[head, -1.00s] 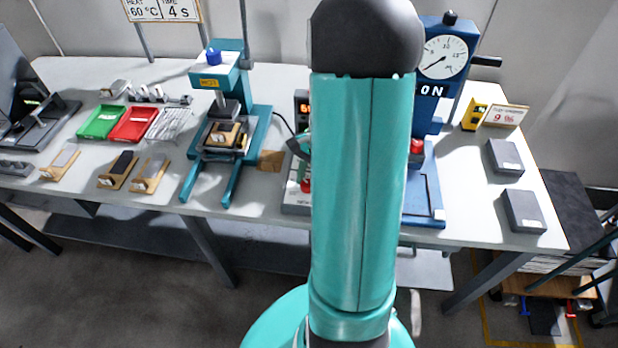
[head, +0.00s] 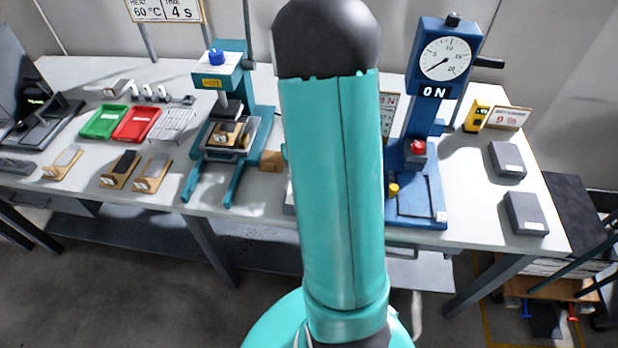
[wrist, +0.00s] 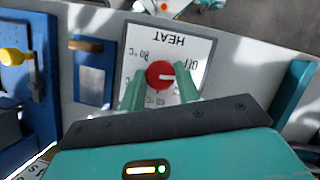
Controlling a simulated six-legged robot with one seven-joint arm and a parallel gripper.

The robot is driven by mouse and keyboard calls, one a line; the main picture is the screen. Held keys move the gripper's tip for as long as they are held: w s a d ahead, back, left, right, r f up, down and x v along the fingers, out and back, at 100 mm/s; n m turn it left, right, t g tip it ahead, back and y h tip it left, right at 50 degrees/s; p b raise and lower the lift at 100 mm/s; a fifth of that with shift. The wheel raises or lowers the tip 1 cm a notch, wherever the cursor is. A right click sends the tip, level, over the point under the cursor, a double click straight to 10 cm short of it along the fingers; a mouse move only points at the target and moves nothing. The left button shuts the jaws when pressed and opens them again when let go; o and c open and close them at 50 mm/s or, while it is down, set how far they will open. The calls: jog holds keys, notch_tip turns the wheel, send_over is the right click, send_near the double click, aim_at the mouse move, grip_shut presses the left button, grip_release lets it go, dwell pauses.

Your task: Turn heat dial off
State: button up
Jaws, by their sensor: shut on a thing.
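The red heat dial (wrist: 158,72) sits on a white panel (wrist: 140,45) that reads HEAT, upside down in the wrist view. Temperature marks are printed on its left and lower sides, and an Off mark on its right. The dial's white pointer line faces right, toward the Off side. My gripper (wrist: 161,82) has one green finger on each side of the dial and is shut on it. In the head view my arm hides the dial and my gripper.
A blue press with a gauge (head: 443,58) and an ON sign stands to the right of my arm. A teal press (head: 222,75) stands to the left. Green (head: 104,121) and red (head: 136,124) trays lie farther left. Two grey boxes (head: 524,214) lie at the right table edge.

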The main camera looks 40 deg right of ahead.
jog(key=n, duration=0.2)
jog(key=n+h, duration=0.1)
jog(key=n, duration=0.1)
jog(key=shift+a+h, duration=0.1)
jog(key=shift+h, duration=0.2)
jog(key=shift+n, duration=0.3)
jog(key=o, duration=1)
jog(key=shift+c, duration=0.2)
jog(key=shift+w+r, duration=0.1)
jog(key=v, duration=1.3)
jog(key=shift+w+r, duration=0.2)
jog(key=shift+w, duration=0.2)
jog(key=s+a+r+t, duration=0.3)
jog(key=a, duration=0.5)
jog(key=s+a+r+t, duration=0.3)
jog(key=s+a, duration=0.1)
jog(key=a, duration=0.3)
jog(key=s+a+r+n+t, duration=0.1)
jog(key=s+a+r+t, duration=0.2)
jog(key=a, duration=0.5)
jog(key=shift+s+a+r+t+h, duration=0.3)
jog(key=shift+a+r, duration=0.05)
jog(key=shift+r, duration=0.1)
